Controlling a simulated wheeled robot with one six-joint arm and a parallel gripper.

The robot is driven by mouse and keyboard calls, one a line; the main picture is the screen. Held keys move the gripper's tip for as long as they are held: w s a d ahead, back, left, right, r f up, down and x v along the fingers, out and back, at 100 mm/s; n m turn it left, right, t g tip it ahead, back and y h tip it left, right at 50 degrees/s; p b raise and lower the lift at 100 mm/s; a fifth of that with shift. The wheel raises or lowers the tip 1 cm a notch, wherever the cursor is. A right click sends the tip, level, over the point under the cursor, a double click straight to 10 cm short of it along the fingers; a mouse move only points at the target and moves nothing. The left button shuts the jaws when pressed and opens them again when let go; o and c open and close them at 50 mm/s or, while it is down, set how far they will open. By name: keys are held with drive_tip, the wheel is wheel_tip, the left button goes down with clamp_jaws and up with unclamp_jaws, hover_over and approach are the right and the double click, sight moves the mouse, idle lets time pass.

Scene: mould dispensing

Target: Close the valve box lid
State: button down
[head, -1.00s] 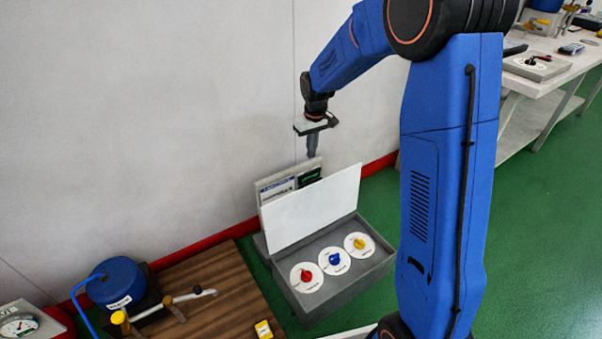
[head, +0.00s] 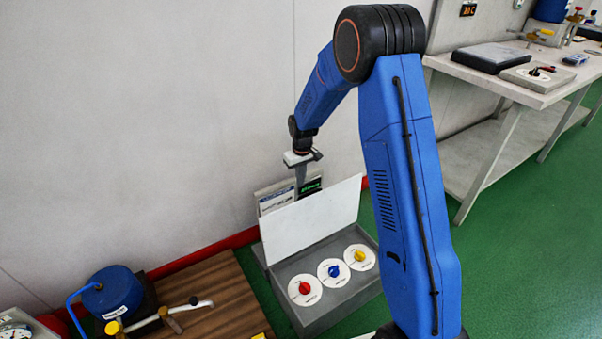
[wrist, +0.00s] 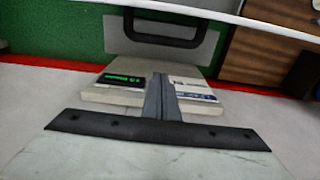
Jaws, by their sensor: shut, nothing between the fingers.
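The grey valve box (head: 345,303) sits on the floor in the head view. Three round dials show inside it, with red, blue and yellow knobs. Its white lid (head: 308,222) stands open and steeply raised at the box's back side. My gripper (head: 301,187) is shut and empty, pointing down on the wall side of the lid, near its upper edge. In the wrist view, the gripper's fingers (wrist: 157,82) are together. A pale edge (wrist: 200,9), apparently the lid's, crosses the top there, apart from the fingers. I cannot tell any contact at the fingertips.
A panel with a green display (head: 311,186) and a label stands behind the lid, near the wall. The wrist view shows a black handle-like bar (wrist: 165,42) beyond the panel. A wooden platform (head: 215,285) with a blue-capped device (head: 112,290) is at left. A workbench (head: 490,90) stands at right.

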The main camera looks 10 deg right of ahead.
drive_tip(key=shift+s+d+f, duration=0.15)
drive_tip(key=shift+s+d, duration=0.05)
drive_tip(key=shift+s, duration=0.4)
drive_tip(key=shift+s+d+f, duration=0.15)
drive_tip(key=shift+s, duration=0.45)
drive_tip(key=shift+s+d+f, duration=0.15)
drive_tip(key=shift+s+d, duration=0.05)
drive_tip(key=shift+s, duration=0.4)
